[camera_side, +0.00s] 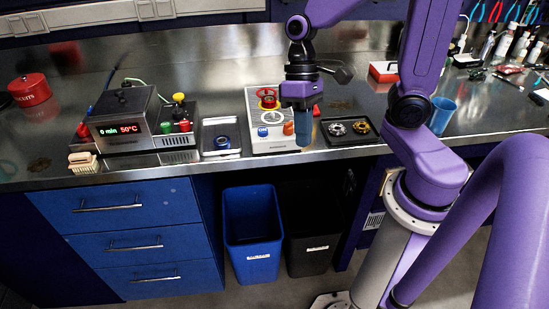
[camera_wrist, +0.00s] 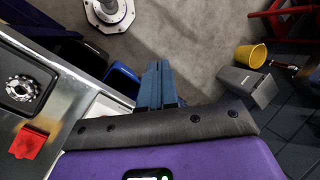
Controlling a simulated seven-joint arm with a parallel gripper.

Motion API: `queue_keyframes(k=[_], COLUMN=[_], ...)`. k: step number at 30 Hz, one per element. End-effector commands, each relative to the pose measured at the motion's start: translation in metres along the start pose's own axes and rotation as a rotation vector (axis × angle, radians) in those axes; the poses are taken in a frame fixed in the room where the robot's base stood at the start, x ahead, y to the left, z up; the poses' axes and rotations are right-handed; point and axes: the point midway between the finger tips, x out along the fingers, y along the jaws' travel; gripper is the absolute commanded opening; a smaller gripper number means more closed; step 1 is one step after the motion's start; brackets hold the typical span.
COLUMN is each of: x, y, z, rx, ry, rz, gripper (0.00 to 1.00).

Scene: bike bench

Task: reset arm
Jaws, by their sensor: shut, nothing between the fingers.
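My gripper (camera_side: 304,130) points down in the side view, in front of the grey button panel (camera_side: 275,145) at the bench's front edge. In the wrist view its blue fingers (camera_wrist: 158,85) are together, with nothing between them. The purple arm comes in from the right. The panel carries a red ring-shaped knob (camera_side: 267,98) and a blue button; my gripper hides part of its right side.
A heater box (camera_side: 140,122) with a lit display stands on the left. A dark tray (camera_side: 348,131) with metal parts lies right of my gripper. A blue bin (camera_side: 252,232) and a dark bin (camera_side: 312,238) stand below. A blue cup (camera_side: 442,116) stands at right.

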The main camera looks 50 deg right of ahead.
Motion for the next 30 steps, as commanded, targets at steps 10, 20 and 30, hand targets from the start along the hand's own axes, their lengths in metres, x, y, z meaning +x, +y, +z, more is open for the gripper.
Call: queue_keyframes(k=[10, 20, 30], x=[0.013, 0.017, 0.018], y=[0.0, 0.001, 0.001], z=[0.056, 0.089, 0.094], rx=[-0.489, -0.879, -0.959], ry=[0.022, 0.072, 0.086], rz=[0.237, 0.38, 0.406], gripper=[0.0, 0.0, 0.0])
